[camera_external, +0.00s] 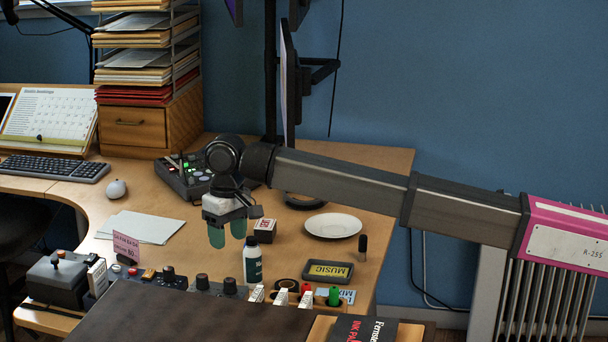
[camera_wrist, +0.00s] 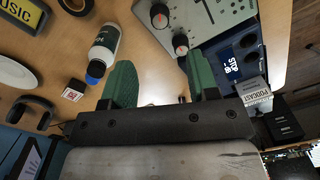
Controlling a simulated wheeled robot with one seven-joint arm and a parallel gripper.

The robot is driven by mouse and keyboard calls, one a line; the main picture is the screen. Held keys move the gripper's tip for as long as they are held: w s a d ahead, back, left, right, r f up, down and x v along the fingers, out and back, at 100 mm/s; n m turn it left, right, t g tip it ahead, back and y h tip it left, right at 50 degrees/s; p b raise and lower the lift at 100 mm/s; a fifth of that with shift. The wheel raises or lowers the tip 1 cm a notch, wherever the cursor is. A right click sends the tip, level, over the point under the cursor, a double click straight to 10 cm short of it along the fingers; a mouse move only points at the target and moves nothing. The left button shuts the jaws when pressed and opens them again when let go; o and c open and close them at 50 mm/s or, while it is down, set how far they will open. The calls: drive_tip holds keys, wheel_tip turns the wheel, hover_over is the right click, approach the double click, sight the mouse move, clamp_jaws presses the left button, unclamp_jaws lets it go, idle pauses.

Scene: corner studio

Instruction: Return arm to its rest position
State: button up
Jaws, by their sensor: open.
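My gripper (camera_external: 227,236) hangs from the end of my arm above the wooden desk, with its two green fingers pointing down. In the wrist view my gripper (camera_wrist: 161,76) shows its fingers apart, with only desk surface between them and nothing held. My arm reaches in from the right of the external view. A white bottle with a dark label (camera_external: 252,262) stands just right of and below my gripper in the picture.
A small dark box (camera_external: 265,230), a white plate (camera_external: 333,225) and a yellow-labelled MUSIC case (camera_external: 328,272) lie to the right. A black control device (camera_external: 180,178) sits behind my gripper. Paper sheets (camera_external: 143,227) lie left. A monitor (camera_external: 289,85) rises behind. Free air lies above the arm.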

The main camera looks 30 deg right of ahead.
idle(0.4)
drive_tip(key=s+d+f+m+g, duration=0.15)
drive_tip(key=d+f, duration=0.25)
drive_tip(key=d, duration=0.9)
drive_tip(key=s+d+f+m+h, duration=0.1)
drive_tip(key=d+f+m, duration=0.3)
drive_tip(key=d, duration=1)
drive_tip(key=s+d+f+m, duration=0.15)
drive_tip(key=d+f, duration=0.35)
drive_tip(key=d, duration=0.8)
drive_tip(key=s+d+f+n, duration=0.1)
drive_tip(key=s+d+f, duration=0.2)
drive_tip(key=d+f, duration=0.4)
drive_tip(key=s+d+f+n+t, duration=0.1)
drive_tip(key=d+f, duration=0.6)
drive_tip(key=d, duration=0.7)
drive_tip(key=s+d+f+n, duration=0.1)
drive_tip(key=s+d+f, duration=0.3)
drive_tip(key=d+f, duration=0.3)
drive_tip(key=d, duration=0.4)
drive_tip(key=shift+s+f+y, duration=0.35)
drive_tip(key=shift+f+y, duration=0.05)
drive_tip(key=shift+t, duration=0.25)
